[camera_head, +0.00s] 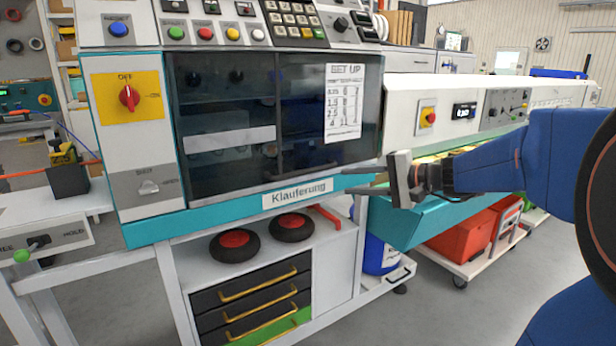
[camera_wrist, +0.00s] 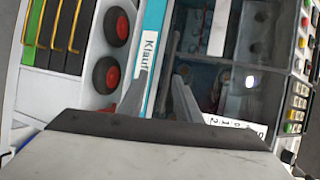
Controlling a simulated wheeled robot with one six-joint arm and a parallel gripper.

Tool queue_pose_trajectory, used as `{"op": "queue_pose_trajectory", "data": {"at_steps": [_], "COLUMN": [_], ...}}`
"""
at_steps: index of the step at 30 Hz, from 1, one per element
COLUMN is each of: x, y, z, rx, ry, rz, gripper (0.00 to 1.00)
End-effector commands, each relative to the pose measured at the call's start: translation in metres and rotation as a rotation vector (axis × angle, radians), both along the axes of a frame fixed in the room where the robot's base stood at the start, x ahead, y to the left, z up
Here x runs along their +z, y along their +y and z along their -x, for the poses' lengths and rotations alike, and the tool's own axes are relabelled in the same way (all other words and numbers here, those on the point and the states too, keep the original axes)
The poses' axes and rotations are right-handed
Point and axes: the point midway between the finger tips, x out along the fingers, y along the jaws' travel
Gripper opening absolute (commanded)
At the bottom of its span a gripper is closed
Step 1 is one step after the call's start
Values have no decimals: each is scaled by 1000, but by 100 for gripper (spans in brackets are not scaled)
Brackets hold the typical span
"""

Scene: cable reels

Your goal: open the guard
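The guard (camera_head: 225,95) is a dark see-through panel of two panes on the front of the teal and white machine. It stands closed over the opening, and machine parts show dimly behind it. It also shows in the wrist view (camera_wrist: 265,45). A grey lever (camera_head: 149,187) between the words SHUT and OPEN sits left of the guard. My gripper (camera_head: 346,181) is at the guard's lower right corner, in front of the teal edge. Its two fingers are apart with nothing between them. In the wrist view my gripper (camera_wrist: 176,58) points toward the guard's lower edge; contact cannot be told.
A paper chart (camera_head: 343,103) is on the right pane. Below are two black reels with red hubs (camera_head: 235,243) on a shelf over drawers. A red rotary switch (camera_head: 129,97) is at the upper left. Red crates (camera_head: 468,242) stand on a trolley at the right.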

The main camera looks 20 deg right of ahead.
Motion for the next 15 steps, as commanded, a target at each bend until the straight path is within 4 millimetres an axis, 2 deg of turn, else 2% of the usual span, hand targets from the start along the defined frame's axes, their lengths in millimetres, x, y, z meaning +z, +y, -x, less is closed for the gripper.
{"op": "queue_pose_trajectory", "data": {"at_steps": [1, 3, 6, 15], "x": [5, 11, 14, 9], "y": [-10, -19, -23, -3], "z": [-8, -15, -20, -40], "rx": [-21, -39, -50, -47], "ry": [-14, -32, -41, -42], "rz": [-27, -53, -68, -68], "gripper": [31, 31, 31, 31]}}
